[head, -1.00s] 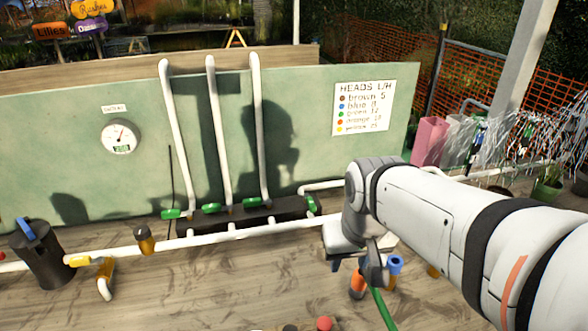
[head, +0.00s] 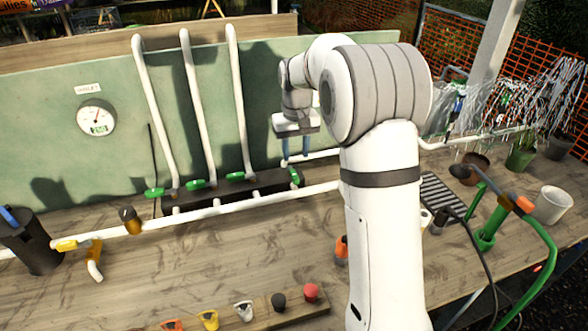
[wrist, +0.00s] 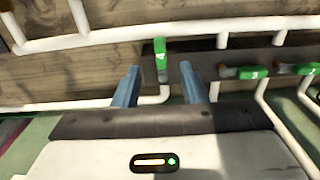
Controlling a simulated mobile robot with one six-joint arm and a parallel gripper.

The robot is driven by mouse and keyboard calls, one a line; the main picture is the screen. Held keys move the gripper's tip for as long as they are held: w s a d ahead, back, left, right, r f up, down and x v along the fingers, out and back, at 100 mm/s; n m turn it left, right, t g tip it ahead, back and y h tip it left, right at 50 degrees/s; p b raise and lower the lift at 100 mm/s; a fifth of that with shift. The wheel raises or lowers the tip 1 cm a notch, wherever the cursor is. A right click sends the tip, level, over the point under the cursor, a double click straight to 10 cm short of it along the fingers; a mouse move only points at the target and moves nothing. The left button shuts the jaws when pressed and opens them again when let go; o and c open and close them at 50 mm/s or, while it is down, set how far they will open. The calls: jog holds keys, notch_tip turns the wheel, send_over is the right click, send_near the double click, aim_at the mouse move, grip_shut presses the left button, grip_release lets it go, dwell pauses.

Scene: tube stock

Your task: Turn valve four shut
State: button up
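The handle appears in line with the gap, slightly beyond the tips. I see no contact, and the remaining height is hard to judge.
Valve three (wrist: 250,73) and valve two (wrist: 306,69) lie to the right in the wrist view, handles sideways. A white supply pipe (head: 250,204) runs in front of the black manifold (head: 215,194). The green panel (head: 70,150) stands close behind. A gauge (head: 96,118) hangs on it.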

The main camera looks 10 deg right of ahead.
aim_at(295, 175)
jog(key=shift+w+f, duration=0.4)
jog(key=shift+w, duration=0.15)
notch_tip(295, 175, down, 8)
jog(key=shift+r+p, duration=0.2)
jog(key=shift+p, duration=0.2)
jog(key=shift+c, duration=0.2)
grip_shut()
